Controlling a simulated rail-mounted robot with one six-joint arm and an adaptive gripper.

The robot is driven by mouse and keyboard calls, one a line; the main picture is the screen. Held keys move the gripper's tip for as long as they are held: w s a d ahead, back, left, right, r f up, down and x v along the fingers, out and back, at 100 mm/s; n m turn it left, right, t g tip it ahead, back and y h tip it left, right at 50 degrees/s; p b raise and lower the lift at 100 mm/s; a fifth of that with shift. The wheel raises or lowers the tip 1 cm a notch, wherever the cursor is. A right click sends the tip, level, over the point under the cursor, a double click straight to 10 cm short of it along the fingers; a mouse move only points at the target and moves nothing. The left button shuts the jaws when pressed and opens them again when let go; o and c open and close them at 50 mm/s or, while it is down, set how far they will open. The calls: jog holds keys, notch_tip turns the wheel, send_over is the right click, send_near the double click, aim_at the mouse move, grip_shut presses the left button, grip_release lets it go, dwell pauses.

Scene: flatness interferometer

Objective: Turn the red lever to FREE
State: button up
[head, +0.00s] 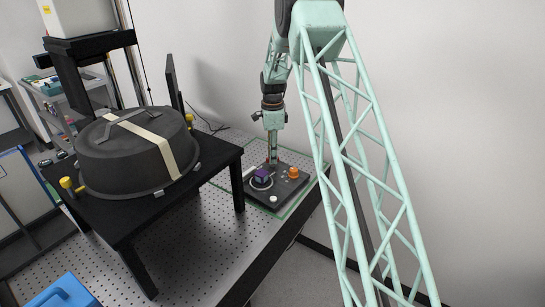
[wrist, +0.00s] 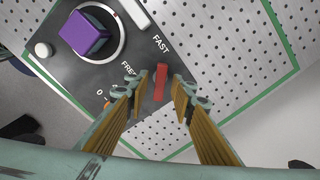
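In the wrist view the red lever (wrist: 160,82) stands on the dark control panel (wrist: 75,72), with the lettering FREE to its left and FAST above it. The F-R-E-E word is partly hidden by a finger. My gripper (wrist: 161,90) is open, with one finger on each side of the lever and a small gap showing on both sides. I cannot tell whether either finger touches it. In the head view my gripper (head: 273,157) points down at the back of the panel (head: 285,193); the lever is not clear there.
The panel also bears a purple block (wrist: 84,33) on a round dial, a white button (wrist: 43,50), and an orange knob (head: 293,173). A black stand with a large dark round cover (head: 135,160) is to the left. Bare perforated tabletop (wrist: 225,40) surrounds the panel.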

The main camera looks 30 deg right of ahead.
jog(key=shift+f, duration=0.1)
grip_shut()
jog(key=shift+n, duration=0.5)
jog(key=n, duration=0.3)
jog(key=shift+b, duration=0.3)
jog(key=n, duration=0.3)
jog(key=shift+n, duration=0.4)
jog(key=n, duration=0.5)
jog(key=shift+b, duration=0.35)
jog(key=shift+n, duration=2.3)
